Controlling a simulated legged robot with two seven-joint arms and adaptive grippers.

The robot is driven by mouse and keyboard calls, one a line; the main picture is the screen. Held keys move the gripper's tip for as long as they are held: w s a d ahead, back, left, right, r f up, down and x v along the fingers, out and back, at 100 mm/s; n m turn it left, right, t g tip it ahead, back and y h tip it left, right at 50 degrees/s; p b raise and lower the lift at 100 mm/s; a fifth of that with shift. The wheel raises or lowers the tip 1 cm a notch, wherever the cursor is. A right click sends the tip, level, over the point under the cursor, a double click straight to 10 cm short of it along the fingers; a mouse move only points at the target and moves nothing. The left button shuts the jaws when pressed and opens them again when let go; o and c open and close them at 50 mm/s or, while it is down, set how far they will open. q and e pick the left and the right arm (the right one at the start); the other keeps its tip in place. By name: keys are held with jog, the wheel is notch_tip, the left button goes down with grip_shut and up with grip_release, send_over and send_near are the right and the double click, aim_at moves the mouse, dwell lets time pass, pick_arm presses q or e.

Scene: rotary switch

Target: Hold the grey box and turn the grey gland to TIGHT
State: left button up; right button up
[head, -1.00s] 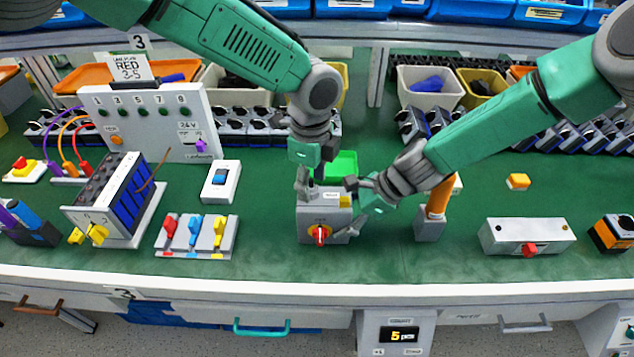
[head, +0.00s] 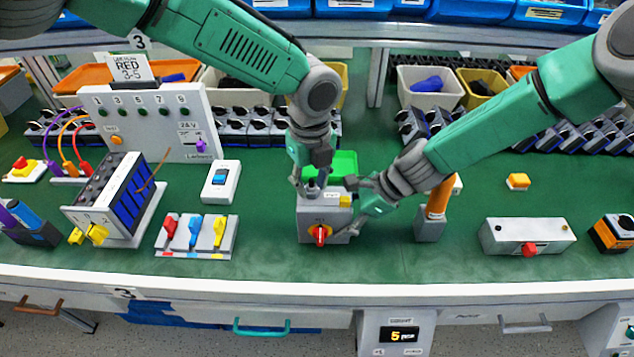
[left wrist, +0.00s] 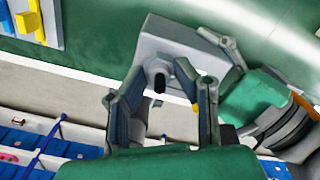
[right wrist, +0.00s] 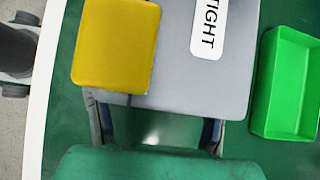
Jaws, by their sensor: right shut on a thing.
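The grey box (head: 312,226) stands upright near the front edge of the bench, with a red knob (head: 320,234) on a yellow plate at its front. In the right wrist view, the box's top (right wrist: 185,75) carries a TIGHT label (right wrist: 209,27). The grey gland (left wrist: 158,72) sticks out of the box, with a dark opening. My left gripper (left wrist: 160,84) is above the box, its fingers spread on both sides of the gland, with small gaps visible. My right gripper (head: 356,207) is shut on the box's right side; its fingertips are partly hidden under the box in its wrist view.
A green tray (head: 344,163) stands just behind the box. An orange-handled tool in a grey holder (head: 429,228) stands to the right, near my right arm. A panel with three coloured levers (head: 196,236) lies to the left. The bench is clear between it and the box.

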pick_arm(q)
jog(key=o, duration=0.4)
pick_arm(e)
jog(key=shift+a, duration=0.1)
pick_arm(q)
jog(key=shift+r, duration=0.1)
jog(key=shift+r, duration=2.7)
pick_arm(e)
jog(key=o, duration=1.3)
jog(key=v, duration=0.7)
jog(key=shift+d+r, duration=0.15)
jog(key=shift+d, duration=0.15)
